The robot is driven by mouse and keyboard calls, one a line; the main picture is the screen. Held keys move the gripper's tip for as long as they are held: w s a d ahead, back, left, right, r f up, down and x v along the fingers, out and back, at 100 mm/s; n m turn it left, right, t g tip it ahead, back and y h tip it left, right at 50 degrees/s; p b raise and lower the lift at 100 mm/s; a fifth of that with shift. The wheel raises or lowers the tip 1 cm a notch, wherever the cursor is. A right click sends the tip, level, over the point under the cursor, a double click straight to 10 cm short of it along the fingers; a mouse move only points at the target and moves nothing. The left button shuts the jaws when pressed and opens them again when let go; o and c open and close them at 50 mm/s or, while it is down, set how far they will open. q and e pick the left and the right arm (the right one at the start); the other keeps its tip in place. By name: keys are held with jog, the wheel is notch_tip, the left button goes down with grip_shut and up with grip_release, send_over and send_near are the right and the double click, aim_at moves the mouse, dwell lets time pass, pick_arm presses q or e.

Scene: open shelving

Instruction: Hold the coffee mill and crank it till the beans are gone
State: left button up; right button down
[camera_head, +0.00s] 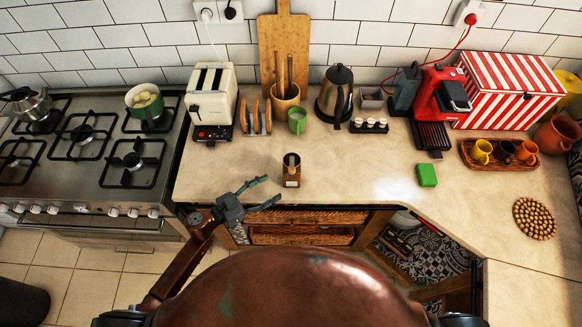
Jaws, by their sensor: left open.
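The coffee mill (291,171) appears to be the small upright brown item with a dark open top, standing on the counter in front of the toast rack and mugs. Its crank and any beans inside are too small to make out. My left gripper (271,188) comes in from the left over the counter's front edge. Its two fingers are spread apart with nothing between them, to the left of and nearer than the mill, apparently not touching it. My right gripper is not in view.
A gas stove (90,150) is at the left. A toaster (212,100), kettle (334,95) and red coffee machine (440,95) line the back. A green block (427,175) lies right of the mill. The counter around the mill is mostly clear.

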aim_at(288, 179)
pick_arm(q)
jog(key=b+x, duration=0.1)
jog(key=x, duration=0.3)
jog(key=shift+d+f, duration=0.1)
jog(key=shift+f, duration=0.05)
jog(key=x, duration=0.3)
jog(key=shift+d+r, duration=0.1)
jog(key=shift+r, duration=0.1)
jog(key=shift+w+d+f+p, duration=0.1)
jog(key=shift+w+d+p, duration=0.25)
jog(key=shift+d, duration=0.1)
jog(key=shift+w+d+f, duration=0.1)
jog(key=shift+w+d, duration=0.05)
jog(key=shift+d, duration=0.1)
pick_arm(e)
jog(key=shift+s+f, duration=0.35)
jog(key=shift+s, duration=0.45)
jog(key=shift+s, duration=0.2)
pick_arm(q)
jog(key=c, duration=0.3)
grip_shut()
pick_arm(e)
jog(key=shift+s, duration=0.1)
